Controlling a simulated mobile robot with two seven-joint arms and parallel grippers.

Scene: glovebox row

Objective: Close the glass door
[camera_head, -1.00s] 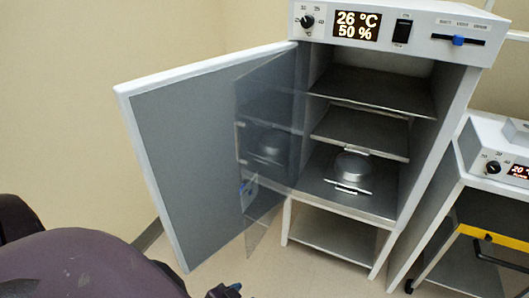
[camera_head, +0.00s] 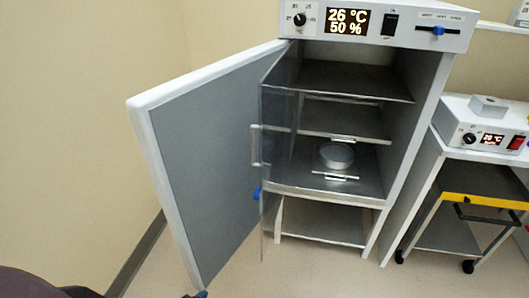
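The glass door (camera_head: 279,150) is a clear panel hinged at the left of the cabinet opening. It stands open, swung out toward me and seen nearly edge-on. A pale handle (camera_head: 255,146) and a blue latch (camera_head: 257,193) show at its free edge. The solid outer door (camera_head: 205,165), grey with a white rim, stands wide open to its left. A small dark and blue tip (camera_head: 201,294) at the bottom edge appears to be part of my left gripper, which is mostly cut off; its fingers cannot be made out. My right gripper is out of view.
The cabinet (camera_head: 410,130) has metal shelves and a round metal dish (camera_head: 336,155) inside. Its display reads 26 °C, 50 %. A wheeled cart (camera_head: 450,235) with a yellow bar and another device (camera_head: 482,130) stand at the right. Floor shows in front.

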